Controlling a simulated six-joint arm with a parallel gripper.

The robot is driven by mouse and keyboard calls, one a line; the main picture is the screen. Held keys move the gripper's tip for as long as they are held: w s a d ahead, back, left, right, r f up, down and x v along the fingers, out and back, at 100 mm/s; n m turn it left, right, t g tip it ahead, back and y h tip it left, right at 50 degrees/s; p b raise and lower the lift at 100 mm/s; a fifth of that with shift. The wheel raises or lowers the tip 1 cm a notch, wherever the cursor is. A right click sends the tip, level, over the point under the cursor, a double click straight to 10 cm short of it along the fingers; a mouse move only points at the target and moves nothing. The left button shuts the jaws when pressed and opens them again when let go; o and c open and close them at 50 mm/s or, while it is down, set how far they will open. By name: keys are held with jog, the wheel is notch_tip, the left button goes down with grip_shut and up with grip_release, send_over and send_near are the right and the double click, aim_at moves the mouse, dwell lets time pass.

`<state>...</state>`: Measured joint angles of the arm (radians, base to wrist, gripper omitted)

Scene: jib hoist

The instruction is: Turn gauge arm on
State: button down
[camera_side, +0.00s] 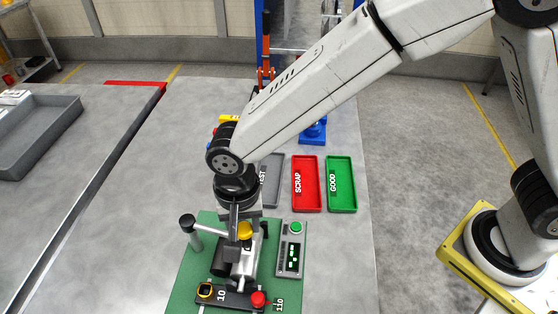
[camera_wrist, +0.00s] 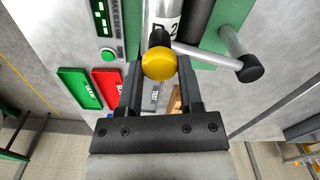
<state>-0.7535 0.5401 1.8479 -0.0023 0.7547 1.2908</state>
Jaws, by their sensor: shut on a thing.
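A metal gauge-like fixture (camera_side: 243,264) stands on a green base plate (camera_side: 189,268) at the front of the table. A yellow knob (camera_side: 244,231) sits at its top. My gripper (camera_side: 240,226) points down over it and is shut on the yellow knob, which shows between the fingertips in the wrist view (camera_wrist: 158,65). A silver lever with a black end (camera_side: 187,221) sticks out to the left in the side view; its black end is at right in the wrist view (camera_wrist: 250,68). My gripper partly hides the fixture's top.
A panel (camera_side: 291,264) with a green button and lit display stands right of the fixture. Behind lie red SCRAP (camera_side: 305,168), green GOOD (camera_side: 340,168) and grey (camera_side: 271,190) trays. Table left of the plate is clear.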

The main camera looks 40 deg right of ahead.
jog(key=shift+a+r, duration=0.1)
jog(key=shift+c, duration=1.2)
grip_release()
jog(key=shift+r, duration=3.9)
jog(key=shift+w+d+f, duration=0.1)
jog(key=shift+w+d, duration=0.1)
jog(key=shift+d, duration=0.35)
jog(key=s+d+f+n+t, duration=0.1)
jog(key=d+n, duration=0.1)
jog(key=d, duration=0.7)
jog(key=s+d+f+n, duration=0.2)
jog(key=d, duration=0.8)
jog(key=s+d+f+n+t, duration=0.1)
jog(key=d+f+n, duration=0.1)
jog(key=d, duration=0.8)
jog(key=shift+s+d+f+t, duration=0.2)
jog(key=shift+s+d+t, duration=0.05)
jog(key=shift+s+t, duration=0.05)
